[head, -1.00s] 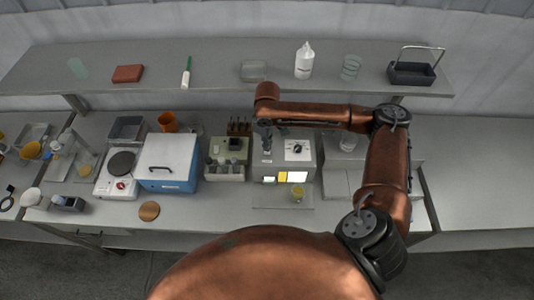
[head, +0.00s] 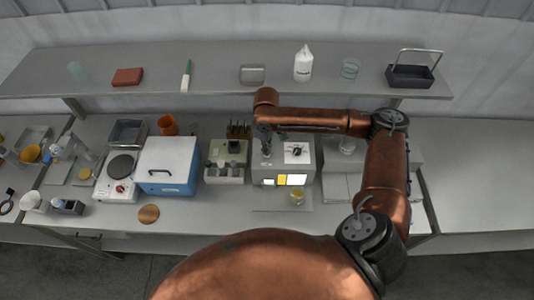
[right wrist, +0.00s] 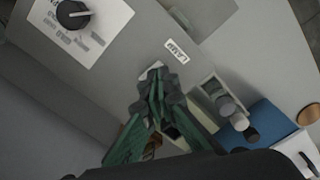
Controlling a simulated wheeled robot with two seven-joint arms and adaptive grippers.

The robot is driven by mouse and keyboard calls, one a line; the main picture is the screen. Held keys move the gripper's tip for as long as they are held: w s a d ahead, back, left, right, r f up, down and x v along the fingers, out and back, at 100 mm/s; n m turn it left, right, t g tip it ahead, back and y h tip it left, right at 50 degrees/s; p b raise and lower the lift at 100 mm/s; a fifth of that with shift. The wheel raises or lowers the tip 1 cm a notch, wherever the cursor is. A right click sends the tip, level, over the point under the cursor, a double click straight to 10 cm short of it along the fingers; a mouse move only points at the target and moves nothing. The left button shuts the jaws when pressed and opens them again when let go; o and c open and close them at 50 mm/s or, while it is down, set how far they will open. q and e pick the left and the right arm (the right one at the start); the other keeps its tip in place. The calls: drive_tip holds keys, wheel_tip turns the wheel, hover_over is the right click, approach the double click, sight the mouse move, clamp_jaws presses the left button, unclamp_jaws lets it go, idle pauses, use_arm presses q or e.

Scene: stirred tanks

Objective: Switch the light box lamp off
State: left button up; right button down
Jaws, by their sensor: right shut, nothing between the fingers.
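The light box (head: 302,165) is a grey box on the bench, with a dark knob (head: 297,152) on a white plate on top. Its front shows a bright white panel (head: 298,180) and a yellow patch, so it looks lit. My right gripper (head: 266,154) is shut and empty over the left part of the box top. In the right wrist view, the closed fingertips (right wrist: 156,77) are at a small pale plate (right wrist: 149,70), which they partly hide. I cannot tell whether they touch it. The knob (right wrist: 73,13) is at the upper left. My left gripper is not in view.
A small jar (head: 297,197) stands in front.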

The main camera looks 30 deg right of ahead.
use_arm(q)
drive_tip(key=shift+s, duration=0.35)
use_arm(e)
drive_tip(key=shift+f, duration=0.1)
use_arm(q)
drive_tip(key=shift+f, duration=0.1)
use_arm(e)
drive_tip(key=shift+f, duration=1.05)
idle(0.6)
wheel_tip(320, 180, up, 7)
drive_tip(key=p, duration=0.9)
drive_tip(key=shift+r, duration=0.1)
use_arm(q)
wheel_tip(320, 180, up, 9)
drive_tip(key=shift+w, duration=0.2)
